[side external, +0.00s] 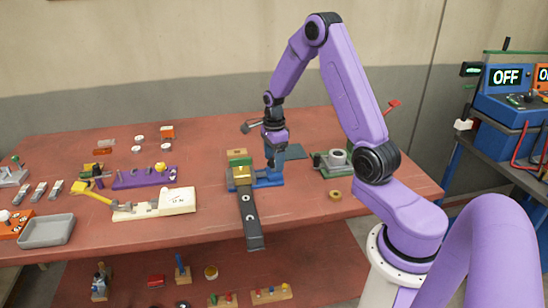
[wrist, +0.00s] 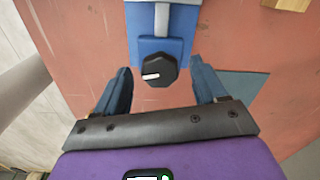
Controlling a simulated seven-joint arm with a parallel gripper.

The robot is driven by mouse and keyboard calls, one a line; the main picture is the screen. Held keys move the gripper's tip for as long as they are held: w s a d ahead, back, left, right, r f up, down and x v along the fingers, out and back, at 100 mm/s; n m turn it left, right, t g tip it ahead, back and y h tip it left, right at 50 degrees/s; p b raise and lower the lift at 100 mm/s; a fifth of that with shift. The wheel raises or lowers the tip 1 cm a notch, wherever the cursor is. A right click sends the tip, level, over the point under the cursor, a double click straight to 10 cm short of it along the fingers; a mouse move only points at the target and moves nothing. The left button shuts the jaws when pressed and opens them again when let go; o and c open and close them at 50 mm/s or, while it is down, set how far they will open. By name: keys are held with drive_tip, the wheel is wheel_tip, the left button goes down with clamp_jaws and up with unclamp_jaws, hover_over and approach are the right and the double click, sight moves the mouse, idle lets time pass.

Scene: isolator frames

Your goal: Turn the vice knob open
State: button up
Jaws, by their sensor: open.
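The vice knob (wrist: 158,71) is a black, many-sided knob with a white mark pointing left in the wrist view. It sits on the end of the blue vice (wrist: 163,22). My gripper (wrist: 160,84) is open, with one blue finger on each side of the knob and a visible gap to both. In the side view the blue vice (side external: 268,182) stands on the red table, and my gripper (side external: 273,163) points down at its right end. The knob is hidden behind my gripper there.
A long dark bar (side external: 250,218) with a yellow block lies at the vice's left and reaches the table's front edge. A green fixture (side external: 333,163) with a grey ring stands to the right. A small tan ring (side external: 335,195) lies in front of it.

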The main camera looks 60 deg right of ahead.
drive_tip(key=c, duration=1.1)
drive_tip(key=shift+o, duration=0.2)
